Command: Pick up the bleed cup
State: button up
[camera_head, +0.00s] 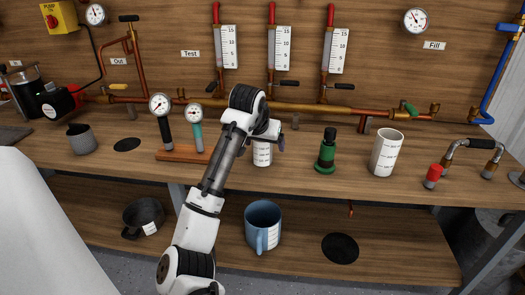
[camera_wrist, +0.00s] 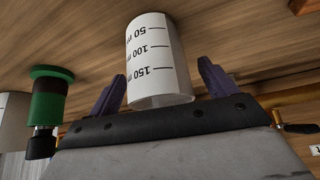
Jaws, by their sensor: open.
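A small white cup with black graduation marks (camera_head: 262,154) stands upright on the bench, and no label in view says which cup is the bleed cup. My gripper (camera_head: 268,135) is at this cup and partly hides its top in the head view. In the wrist view the white cup (camera_wrist: 155,55) appears upside down, between the two purple fingers of my gripper (camera_wrist: 160,86). The fingers are open, with a visible gap on each side of the cup. Whether they reach around its wall is hard to tell.
A green bottle-like part (camera_head: 326,152) and a larger white graduated cup (camera_head: 386,152) stand to the right. A wooden stand with two gauges (camera_head: 180,152) is close on the left. Copper pipe (camera_head: 300,108) runs behind. A blue mug (camera_head: 263,222) is on the lower shelf.

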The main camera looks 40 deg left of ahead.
jog(key=shift+c, duration=0.2)
jog(key=c, duration=1)
jog(key=shift+r, duration=0.1)
